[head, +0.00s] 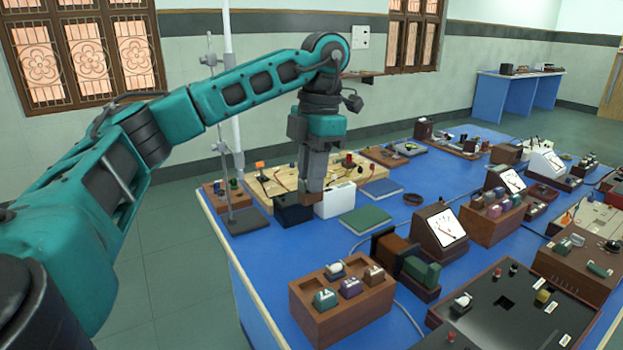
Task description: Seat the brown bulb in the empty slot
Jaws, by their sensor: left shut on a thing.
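My left gripper (313,183) points down over the far left part of the blue table, shut on the brown bulb (311,198). The bulb is small and boxy here, in front of a black box and a white box; I cannot tell whether it touches either. A wooden rack (341,322) at the front holds several small blocks, teal, purple, brownish and pale, with dark recesses at the back. Which slot is the empty one is not clear. My right gripper is out of view.
The black box (291,213) and white box (338,203) stand close to the gripper. A green book (365,219) lies nearby. A meter (441,228) and another block rack (491,226) stand farther right. Bare blue table (272,262) lies left of the front rack.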

